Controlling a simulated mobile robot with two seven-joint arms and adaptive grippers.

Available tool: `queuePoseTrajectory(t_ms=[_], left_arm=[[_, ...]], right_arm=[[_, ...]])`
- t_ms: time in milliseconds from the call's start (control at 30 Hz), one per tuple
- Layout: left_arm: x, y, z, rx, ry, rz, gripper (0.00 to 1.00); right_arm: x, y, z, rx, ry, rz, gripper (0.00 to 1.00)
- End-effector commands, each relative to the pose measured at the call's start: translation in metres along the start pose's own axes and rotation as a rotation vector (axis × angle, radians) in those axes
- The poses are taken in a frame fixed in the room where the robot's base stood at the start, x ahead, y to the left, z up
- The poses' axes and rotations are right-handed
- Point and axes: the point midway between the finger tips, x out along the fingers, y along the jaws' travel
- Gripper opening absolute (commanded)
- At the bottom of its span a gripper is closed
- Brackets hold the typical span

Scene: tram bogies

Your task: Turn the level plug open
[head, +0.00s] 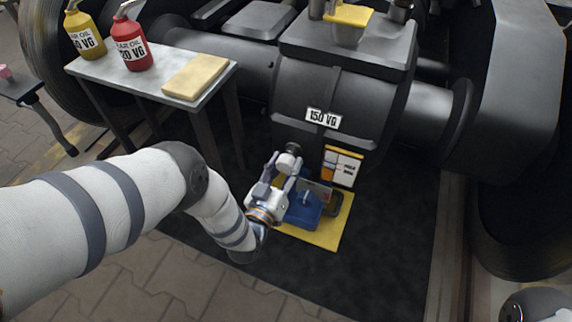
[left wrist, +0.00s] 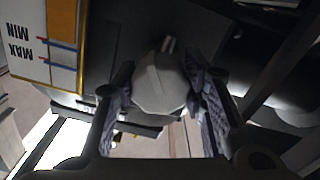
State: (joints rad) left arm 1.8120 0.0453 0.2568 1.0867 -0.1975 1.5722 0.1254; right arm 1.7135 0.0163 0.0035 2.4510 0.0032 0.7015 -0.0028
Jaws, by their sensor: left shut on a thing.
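The level plug (head: 292,148) is a small dark knob low on the front of the dark grey gearbox (head: 345,95), which carries a "150 VG" label. In the left wrist view the plug (left wrist: 160,88) is a grey faceted head between the two finger pads. My left gripper (head: 280,170) is shut on the plug, with a finger on either side of it in the left wrist view (left wrist: 162,98). A plate with MIN and MAX marks (head: 342,166) is beside the plug; it also shows in the left wrist view (left wrist: 45,42). My right gripper is out of view.
A blue container (head: 303,215) stands on a yellow mat (head: 325,236) below the gearbox, close to my left gripper. A side table (head: 150,66) holds a yellow oil bottle (head: 85,35), a red oil bottle (head: 132,45) and a tan pad (head: 196,78). Dark floor around the mat is clear.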

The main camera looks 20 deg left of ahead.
Motion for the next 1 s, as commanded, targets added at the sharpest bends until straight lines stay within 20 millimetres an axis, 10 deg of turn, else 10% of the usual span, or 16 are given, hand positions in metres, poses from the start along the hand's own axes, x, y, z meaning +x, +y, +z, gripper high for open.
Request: queuePoseTrajectory(t_ms=[267, 300, 400, 733, 1000], left_arm=[[0.0, -0.001, 0.0, 0.0, 0.001, -0.001, 0.1], [0.0, -0.001, 0.0, 0.0, 0.001, -0.001, 0.42], [0.0, -0.001, 0.0, 0.0, 0.001, -0.001, 0.59], [-0.005, 0.0, 0.001, -0.001, -0.001, 0.0, 0.59], [-0.073, -0.001, 0.001, -0.001, -0.005, -0.002, 0.59]], right_arm=[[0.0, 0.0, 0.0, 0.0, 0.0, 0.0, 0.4], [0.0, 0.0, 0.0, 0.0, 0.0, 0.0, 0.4], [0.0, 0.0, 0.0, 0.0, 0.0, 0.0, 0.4], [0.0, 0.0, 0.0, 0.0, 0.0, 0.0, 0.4], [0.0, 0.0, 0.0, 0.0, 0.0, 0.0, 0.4]])
